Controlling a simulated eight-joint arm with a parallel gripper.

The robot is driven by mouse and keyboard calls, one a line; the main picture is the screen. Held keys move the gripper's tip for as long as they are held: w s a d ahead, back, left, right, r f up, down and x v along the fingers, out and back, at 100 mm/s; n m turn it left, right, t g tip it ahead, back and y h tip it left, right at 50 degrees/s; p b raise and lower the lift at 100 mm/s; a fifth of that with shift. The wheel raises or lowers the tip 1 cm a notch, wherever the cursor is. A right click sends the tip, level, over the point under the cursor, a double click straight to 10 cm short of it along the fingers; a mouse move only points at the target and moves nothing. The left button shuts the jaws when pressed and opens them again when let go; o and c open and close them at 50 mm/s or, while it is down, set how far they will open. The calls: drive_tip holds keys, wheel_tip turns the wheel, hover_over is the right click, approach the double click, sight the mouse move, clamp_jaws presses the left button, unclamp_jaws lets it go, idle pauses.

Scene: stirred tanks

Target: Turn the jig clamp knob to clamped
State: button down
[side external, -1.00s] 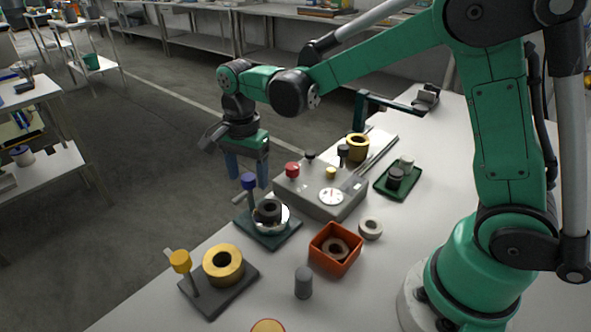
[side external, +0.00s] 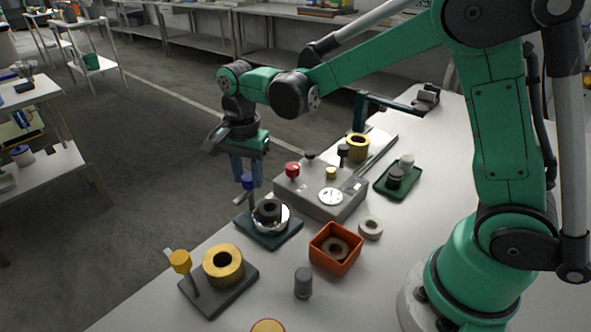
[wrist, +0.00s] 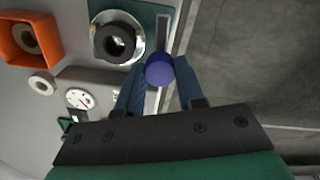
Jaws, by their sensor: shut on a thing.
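The blue knob (side external: 247,182) stands on a post at the left corner of a dark green jig plate (side external: 283,233). A black ring (side external: 267,209) sits in a shiny round seat on that plate. My gripper (side external: 247,177) points down at the knob and is shut on it. In the wrist view the blue knob (wrist: 159,69) lies between my two blue fingertips, and a grey bar runs up from it beside the ring (wrist: 116,43). I cannot read any clamp marking.
A grey control box (side external: 320,195) with a red knob (side external: 292,170) and a dial stands close to the right. An orange bin (side external: 335,248) holding a ring is in front. A second jig with a yellow knob (side external: 180,261) stands front left.

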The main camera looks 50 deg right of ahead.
drive_tip(key=n, duration=0.8)
drive_tip(key=shift+n, duration=0.3)
drive_tip(key=n, duration=0.4)
drive_tip(key=shift+n, duration=2)
drive_tip(key=c, duration=0.5)
unclamp_jaws()
drive_tip(key=shift+c, duration=0.2)
drive_tip(key=shift+r, duration=0.1)
